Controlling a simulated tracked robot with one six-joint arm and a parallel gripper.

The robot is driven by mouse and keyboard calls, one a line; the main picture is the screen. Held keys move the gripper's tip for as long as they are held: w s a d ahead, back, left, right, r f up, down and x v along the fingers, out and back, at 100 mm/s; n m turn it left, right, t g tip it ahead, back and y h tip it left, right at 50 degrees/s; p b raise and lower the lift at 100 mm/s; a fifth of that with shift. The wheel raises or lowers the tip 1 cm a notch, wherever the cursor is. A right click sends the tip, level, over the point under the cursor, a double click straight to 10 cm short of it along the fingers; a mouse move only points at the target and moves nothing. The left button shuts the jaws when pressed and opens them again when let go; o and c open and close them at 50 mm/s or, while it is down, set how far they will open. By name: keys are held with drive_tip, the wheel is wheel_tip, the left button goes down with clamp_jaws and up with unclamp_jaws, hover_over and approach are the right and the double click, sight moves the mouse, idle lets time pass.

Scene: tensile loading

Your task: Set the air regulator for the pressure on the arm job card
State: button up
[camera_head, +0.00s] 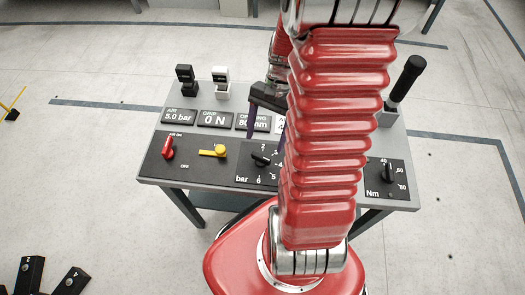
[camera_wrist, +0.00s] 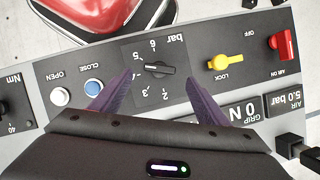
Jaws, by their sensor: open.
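The air regulator is a black knob (camera_wrist: 155,69) on a dark dial plate marked bar, with numbers 2 to 6. In the wrist view its narrow end points left, toward the 4 and 5 side; the exact mark is unclear. The knob also shows in the head view (camera_head: 261,160). My gripper (camera_wrist: 158,78) is open, its two purple fingers apart on either side of the knob and not visibly touching it. In the head view my gripper (camera_head: 264,135) is partly hidden by my red arm. The air display (camera_head: 180,116) reads 5.0 bar. No job card is readable.
A red air lever (camera_head: 168,148) at AIR ON and a yellow lock lever (camera_head: 214,151) stand left of the regulator. White (camera_wrist: 59,96) and blue (camera_wrist: 93,88) buttons are beside it. An Nm knob (camera_head: 389,173) and black-handled tool (camera_head: 405,82) are at the right.

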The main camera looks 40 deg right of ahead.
sight(261, 155)
drive_tip(key=x, duration=0.6)
drive_tip(key=shift+s+a+f, duration=0.1)
drive_tip(key=shift+f, duration=0.1)
drive_tip(key=shift+c, duration=0.2)
drive_tip(key=c, duration=1)
drive_tip(key=n+g+h, duration=0.1)
drive_tip(key=n, duration=0.3)
drive_tip(key=shift+g, duration=0.3)
drive_tip(key=o, duration=1)
drive_tip(key=shift+o, duration=0.2)
drive_tip(key=shift+w+r, duration=0.15)
drive_tip(key=shift+w, duration=0.05)
drive_tip(key=v, duration=1.3)
drive_tip(key=shift+r, duration=0.3)
